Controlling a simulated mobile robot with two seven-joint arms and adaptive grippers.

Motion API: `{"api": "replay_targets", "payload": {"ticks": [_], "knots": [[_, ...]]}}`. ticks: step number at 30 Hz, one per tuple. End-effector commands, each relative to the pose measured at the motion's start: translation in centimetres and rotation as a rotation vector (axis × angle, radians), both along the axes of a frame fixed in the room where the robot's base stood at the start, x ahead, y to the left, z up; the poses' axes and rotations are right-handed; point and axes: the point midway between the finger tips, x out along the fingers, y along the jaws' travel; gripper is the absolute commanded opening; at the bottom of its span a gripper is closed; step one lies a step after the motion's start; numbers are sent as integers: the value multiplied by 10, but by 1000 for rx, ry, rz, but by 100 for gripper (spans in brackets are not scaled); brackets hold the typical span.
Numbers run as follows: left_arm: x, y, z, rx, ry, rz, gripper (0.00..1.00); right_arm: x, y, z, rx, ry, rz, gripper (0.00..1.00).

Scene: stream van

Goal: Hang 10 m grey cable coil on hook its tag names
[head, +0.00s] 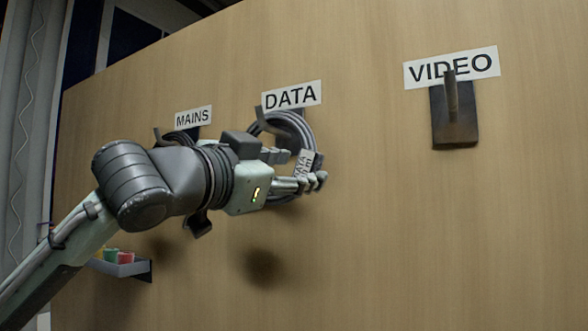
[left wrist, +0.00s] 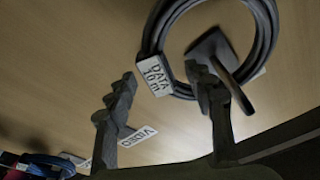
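The grey cable coil (head: 308,130) hangs at the hook under the DATA label (head: 291,95), its ring around the hook as far as I can see. Its white tag (head: 304,163) reads DATA, 10 m; the tag also shows in the left wrist view (left wrist: 154,75). In that view the coil (left wrist: 268,40) surrounds the dark hook (left wrist: 212,48). My left gripper (head: 300,170) is in front of the coil's lower part and hides some of it. In the left wrist view its fingers (left wrist: 160,84) are wide apart, with nothing clamped between them. My right gripper is not in view.
A VIDEO label (head: 451,67) and its empty hook (head: 454,115) are to the right on the wooden panel. A MAINS label (head: 193,117) is at left, its hook partly behind my arm. A small shelf (head: 124,267) with coloured items is low left. The lower right panel is bare.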

Motion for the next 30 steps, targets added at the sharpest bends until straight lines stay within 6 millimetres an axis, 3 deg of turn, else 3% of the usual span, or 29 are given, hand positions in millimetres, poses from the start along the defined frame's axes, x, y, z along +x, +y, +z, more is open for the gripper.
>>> {"api": "replay_targets", "payload": {"ticks": [10,24,30], "knots": [[-6,6,-3,2,4,1,53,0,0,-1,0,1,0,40],[-75,64,-15,1,1,3,53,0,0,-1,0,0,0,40],[-90,76,-16,1,1,1,53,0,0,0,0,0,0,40]]}}
